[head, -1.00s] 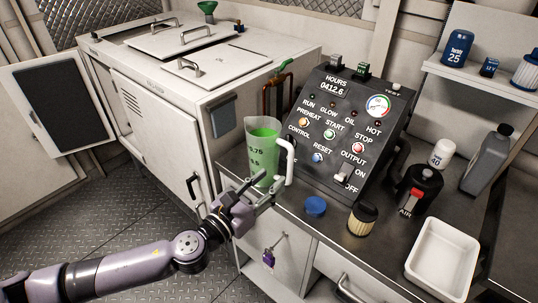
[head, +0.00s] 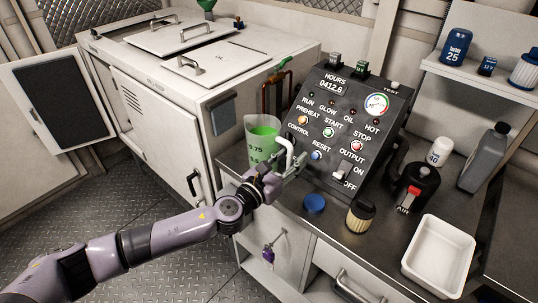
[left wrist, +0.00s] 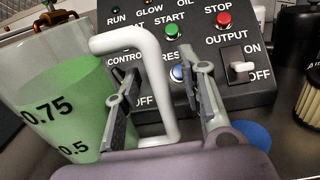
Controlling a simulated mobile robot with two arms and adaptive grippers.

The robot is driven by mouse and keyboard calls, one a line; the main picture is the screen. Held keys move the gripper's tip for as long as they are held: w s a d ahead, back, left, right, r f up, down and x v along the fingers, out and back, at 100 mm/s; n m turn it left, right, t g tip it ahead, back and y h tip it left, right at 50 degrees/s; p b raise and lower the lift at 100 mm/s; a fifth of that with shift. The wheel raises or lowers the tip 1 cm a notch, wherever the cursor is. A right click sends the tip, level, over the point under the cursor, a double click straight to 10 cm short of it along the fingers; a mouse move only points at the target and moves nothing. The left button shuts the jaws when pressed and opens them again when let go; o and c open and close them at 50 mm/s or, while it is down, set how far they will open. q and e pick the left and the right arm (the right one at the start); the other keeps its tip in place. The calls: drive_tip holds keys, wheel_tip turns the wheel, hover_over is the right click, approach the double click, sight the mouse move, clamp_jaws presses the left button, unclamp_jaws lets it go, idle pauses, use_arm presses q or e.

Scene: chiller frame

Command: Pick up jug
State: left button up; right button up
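The jug (head: 262,135) is clear with black level marks, holds green liquid and has a white handle. It stands upright on the metal counter, left of the control panel. My left gripper (head: 289,164) is at the handle side of the jug. In the left wrist view, the jug (left wrist: 58,105) is at the left and its white handle (left wrist: 153,85) lies between the two spread fingers (left wrist: 167,80). The gripper is open, with gaps visible beside the handle. The lower jug is partly hidden by my arm in the head view. My right gripper is not in view.
The black control panel (head: 350,125) stands close behind and right of the handle. A blue cap (head: 314,204), a filter (head: 360,216), a black-and-red air can (head: 415,187) and a white tray (head: 438,258) are on the counter to the right. A white cabinet (head: 160,110) is at the left.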

use_arm(q)
clamp_jaws()
idle(0.3)
idle(0.6)
drive_tip(key=shift+r, duration=0.2)
